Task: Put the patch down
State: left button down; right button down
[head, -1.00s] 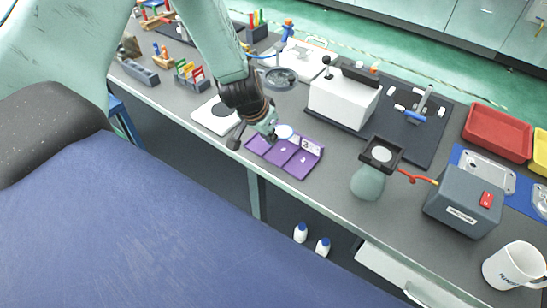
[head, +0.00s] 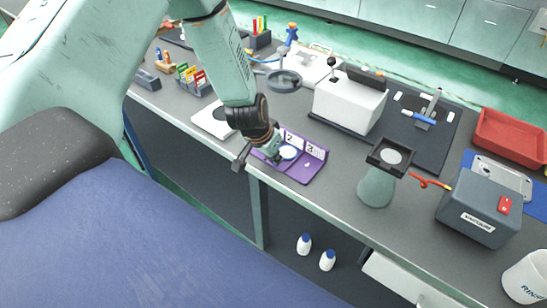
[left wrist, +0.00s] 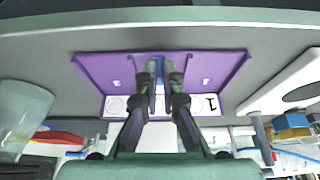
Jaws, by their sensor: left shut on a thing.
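My left gripper (head: 280,153) is shut on the patch (head: 289,152), a small round white piece with a blue rim. It holds the patch over the purple tray (head: 306,178). In the left wrist view the fingertips (left wrist: 160,74) pinch a blue-white piece in front of the tray's middle (left wrist: 190,60). My right gripper is not in view.
A white pad (head: 213,120) lies left of the tray. A stand with a square dark top (head: 391,156) and a red hose is right of the tray, near a grey vacuum box (head: 480,207).

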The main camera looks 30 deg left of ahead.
pick_arm(q)
jog(key=shift+s+a+f, duration=0.15)
jog(key=shift+f, duration=0.05)
jog(key=c, duration=1.9)
grip_release()
jog(key=o, duration=0.4)
jog(key=shift+w, duration=0.2)
jog(key=shift+s+r, duration=0.1)
jog(key=shift+s, duration=0.05)
